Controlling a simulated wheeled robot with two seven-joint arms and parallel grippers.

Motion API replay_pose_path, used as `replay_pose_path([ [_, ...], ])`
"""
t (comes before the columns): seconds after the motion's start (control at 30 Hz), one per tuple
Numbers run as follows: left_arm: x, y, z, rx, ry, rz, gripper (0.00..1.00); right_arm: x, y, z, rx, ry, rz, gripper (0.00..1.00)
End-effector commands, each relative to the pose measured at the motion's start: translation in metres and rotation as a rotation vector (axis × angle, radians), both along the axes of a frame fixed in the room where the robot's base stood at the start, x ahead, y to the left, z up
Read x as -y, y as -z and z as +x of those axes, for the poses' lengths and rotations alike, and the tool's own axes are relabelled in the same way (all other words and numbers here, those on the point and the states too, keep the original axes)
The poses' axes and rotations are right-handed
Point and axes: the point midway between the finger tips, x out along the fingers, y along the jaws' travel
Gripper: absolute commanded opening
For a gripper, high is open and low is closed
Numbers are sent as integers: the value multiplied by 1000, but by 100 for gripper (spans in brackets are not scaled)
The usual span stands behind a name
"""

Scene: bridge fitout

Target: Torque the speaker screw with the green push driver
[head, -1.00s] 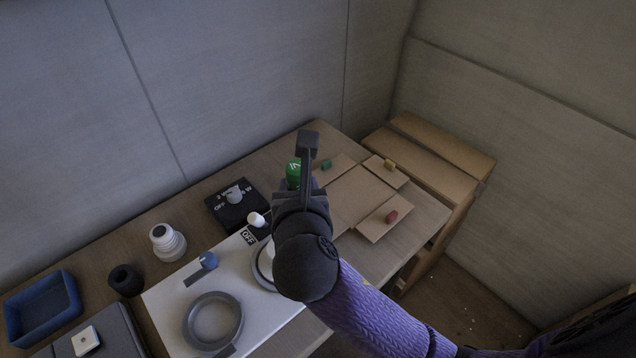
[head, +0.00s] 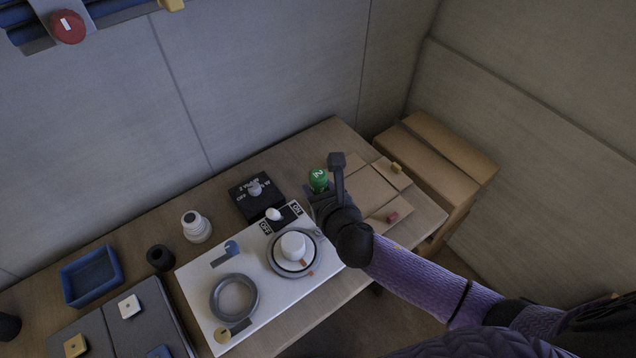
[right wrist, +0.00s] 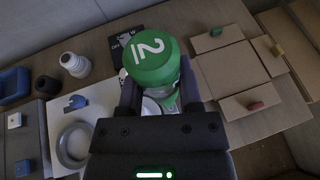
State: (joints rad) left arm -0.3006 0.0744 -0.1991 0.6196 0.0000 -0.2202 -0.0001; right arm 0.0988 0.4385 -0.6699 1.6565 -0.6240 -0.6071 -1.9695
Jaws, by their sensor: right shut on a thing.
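My right gripper (head: 326,196) is shut on the green push driver (head: 318,180), whose green cap is marked 2. In the right wrist view the driver (right wrist: 150,62) stands between the two fingers (right wrist: 160,95), cap towards the camera, its lower part partly hidden. The gripper is above the right end of the table, just right of the white panel (head: 205,290). The panel carries an empty grey ring (head: 213,300) and a grey ring around a white round part (head: 293,246). I cannot make out which part is the speaker, or its screw. My left gripper is not in view.
A black switch box (head: 250,206) stands behind the panel. A white stepped cylinder (head: 196,228), a dark cup (head: 160,258) and a blue tray (head: 90,277) stand left.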

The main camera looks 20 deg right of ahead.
Motion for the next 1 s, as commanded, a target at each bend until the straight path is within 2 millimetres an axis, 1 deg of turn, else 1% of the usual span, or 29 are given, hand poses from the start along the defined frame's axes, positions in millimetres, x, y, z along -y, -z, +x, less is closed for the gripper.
replay_pose_path([
  [0.03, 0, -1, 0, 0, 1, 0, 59, 0, 2, 0, -1, -1, -2, 0],
  [0.2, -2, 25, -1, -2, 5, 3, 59, -1, 34, 0, -1, -1, -1, 0],
  [0.3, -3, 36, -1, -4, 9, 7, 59, 0, 48, 0, -2, 0, 0, 0],
  [0.4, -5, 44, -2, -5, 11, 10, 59, 0, 57, 0, -1, 0, 0, 0],
  [0.57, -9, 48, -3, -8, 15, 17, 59, 0, 64, 0, 0, 1, 0, 0],
  [1.0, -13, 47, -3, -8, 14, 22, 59, 0, 63, 0, 0, 0, -1, 0],
])
